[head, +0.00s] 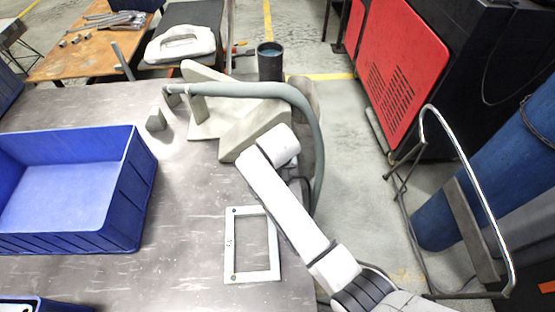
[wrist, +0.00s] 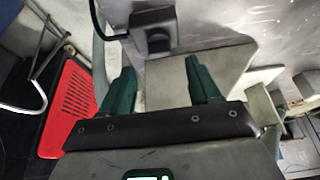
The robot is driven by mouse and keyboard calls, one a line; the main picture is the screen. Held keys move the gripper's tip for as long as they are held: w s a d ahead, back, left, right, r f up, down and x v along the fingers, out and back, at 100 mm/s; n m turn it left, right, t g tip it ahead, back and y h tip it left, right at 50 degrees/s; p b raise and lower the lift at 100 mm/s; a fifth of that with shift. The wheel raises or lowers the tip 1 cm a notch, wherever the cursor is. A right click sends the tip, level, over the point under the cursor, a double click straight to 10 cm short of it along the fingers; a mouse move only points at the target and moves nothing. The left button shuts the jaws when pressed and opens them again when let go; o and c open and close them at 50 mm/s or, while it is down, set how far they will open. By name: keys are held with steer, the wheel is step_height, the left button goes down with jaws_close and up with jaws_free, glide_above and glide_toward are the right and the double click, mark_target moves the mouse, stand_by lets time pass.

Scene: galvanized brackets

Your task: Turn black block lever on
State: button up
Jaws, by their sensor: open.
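A black block (wrist: 152,18) with a grey squarish part on its lower face shows at the top of the wrist view. It looks like the block with the lever, but the lever's position cannot be made out. A black cable runs beside it on the left. My gripper (wrist: 159,67) has its two green fingers spread apart with nothing held between them. The block lies beyond the fingertips, apart from them in the picture. In the head view my white arm covers the area, and neither the gripper nor the block can be made out.
A pale angular piece (head: 240,125) with a grey hose (head: 240,90) over it stands at the table's far right. A blue bin (head: 125,205) is at left. A white frame (head: 237,250) lies on the table near my arm. Open tabletop lies between bin and frame.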

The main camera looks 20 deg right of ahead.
steer(key=v, duration=0.5)
steer(key=shift+s+r, duration=0.15)
steer(key=shift+r, duration=0.15)
steer(key=s+d+f+n+g, duration=0.1)
steer(key=s+d, duration=0.2)
steer(key=s, duration=0.8)
steer(key=s+d+f+n+g, duration=0.1)
steer(key=s+d, duration=0.2)
steer(key=s, duration=0.8)
steer(key=s+d+f+n+g+y, duration=0.1)
steer(key=s+d+f, duration=0.1)
steer(key=s, duration=1)
steer(key=shift+d, duration=0.9)
